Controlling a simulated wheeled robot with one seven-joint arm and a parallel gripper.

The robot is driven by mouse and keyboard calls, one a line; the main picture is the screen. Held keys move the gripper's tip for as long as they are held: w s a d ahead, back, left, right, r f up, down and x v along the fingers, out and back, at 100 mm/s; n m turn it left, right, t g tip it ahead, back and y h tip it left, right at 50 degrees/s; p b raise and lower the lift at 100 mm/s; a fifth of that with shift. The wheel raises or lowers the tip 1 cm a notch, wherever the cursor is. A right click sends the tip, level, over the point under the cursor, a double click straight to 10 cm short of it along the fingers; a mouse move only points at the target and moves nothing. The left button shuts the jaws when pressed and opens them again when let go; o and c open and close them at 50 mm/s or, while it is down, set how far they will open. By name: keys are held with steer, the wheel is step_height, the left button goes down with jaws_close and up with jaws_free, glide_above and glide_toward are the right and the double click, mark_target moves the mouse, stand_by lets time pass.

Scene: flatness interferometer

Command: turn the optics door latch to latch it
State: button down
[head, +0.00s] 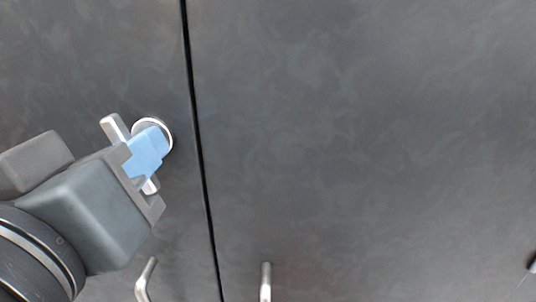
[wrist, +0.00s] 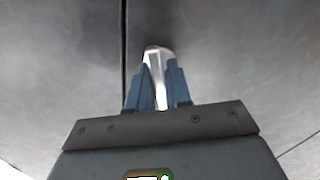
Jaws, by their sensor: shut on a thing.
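The optics door latch (head: 114,127) is a silver bar on a round, pale-rimmed base on the dark left door panel (head: 90,50), just left of the seam. In the head view the bar lies slanted, its upper-left and lower-right ends showing past my fingers. My gripper (head: 149,146) reaches in from the lower left with its blue fingertips at the latch. In the wrist view the silver latch (wrist: 157,72) stands between the two blue fingers of my gripper (wrist: 158,84), which is shut on it. The fingers hide the middle of the bar.
A narrow dark seam (head: 196,130) runs down between the left panel and the wide right panel (head: 370,130). Silver handles stand low on the left panel (head: 144,280) and right panel (head: 266,284). A small fitting (head: 532,264) shows at the right edge. The right panel is otherwise bare.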

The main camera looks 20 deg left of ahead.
steer(key=shift+f+m+b, duration=0.1)
steer(key=shift+m+b, duration=0.75)
steer(key=shift+m, duration=0.75)
steer(key=c, duration=1.1)
jaws_free()
steer(key=shift+c, duration=0.2)
steer(key=shift+s, duration=0.1)
steer(key=v, duration=0.7)
steer(key=shift+s, duration=0.3)
